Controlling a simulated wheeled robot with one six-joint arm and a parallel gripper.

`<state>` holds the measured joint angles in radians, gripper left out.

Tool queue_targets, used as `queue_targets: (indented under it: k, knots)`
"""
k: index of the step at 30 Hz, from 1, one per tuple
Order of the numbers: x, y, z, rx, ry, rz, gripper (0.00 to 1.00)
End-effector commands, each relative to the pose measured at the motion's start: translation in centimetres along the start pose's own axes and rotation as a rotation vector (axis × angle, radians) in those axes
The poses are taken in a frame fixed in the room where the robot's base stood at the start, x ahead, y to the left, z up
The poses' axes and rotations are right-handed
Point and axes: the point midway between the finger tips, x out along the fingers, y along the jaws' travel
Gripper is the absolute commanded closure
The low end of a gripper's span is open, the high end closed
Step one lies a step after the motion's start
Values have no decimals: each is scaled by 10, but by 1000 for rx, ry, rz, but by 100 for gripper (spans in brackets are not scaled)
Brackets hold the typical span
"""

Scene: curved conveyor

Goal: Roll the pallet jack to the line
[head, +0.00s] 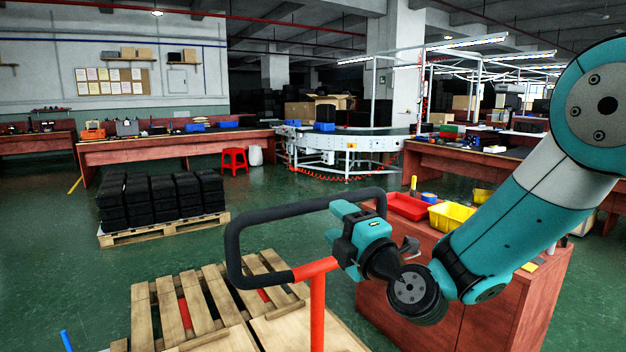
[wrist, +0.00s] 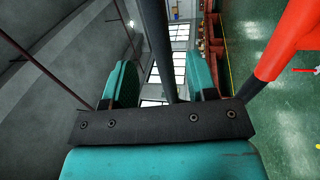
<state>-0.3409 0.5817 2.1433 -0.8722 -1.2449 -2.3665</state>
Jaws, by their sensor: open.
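The pallet jack shows as a black loop handle (head: 233,250) on a red stem (head: 317,318), with red forks (head: 185,312) visible between the slats of a wooden pallet (head: 142,318). My gripper (head: 338,222) is open at the right part of the loop, fingers pointing left. In the wrist view, the dark handle bar (wrist: 154,32) runs between the two teal fingers (wrist: 160,78), with no clear grip on it. The red part of the handle (wrist: 285,45) is at the right there. The line, a white curved conveyor (head: 345,146), stands at the back centre.
A red-brown bench (head: 470,320) with a red tray (head: 408,207) and a yellow bin (head: 452,217) stands close on the right. A pallet of black crates (head: 160,200) is at the left. A red stool (head: 234,160) stands before the back bench. Green floor (head: 285,190) between is clear.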

Motion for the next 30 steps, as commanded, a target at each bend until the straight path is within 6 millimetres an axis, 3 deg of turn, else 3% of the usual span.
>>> queue_targets:
  k: [2,18,30]
  knots:
    - [13,8,0,1,1,-1,47]
    - [77,5,-1,0,2,-1,47]
    - [88,0,-1,1,1,0,47]
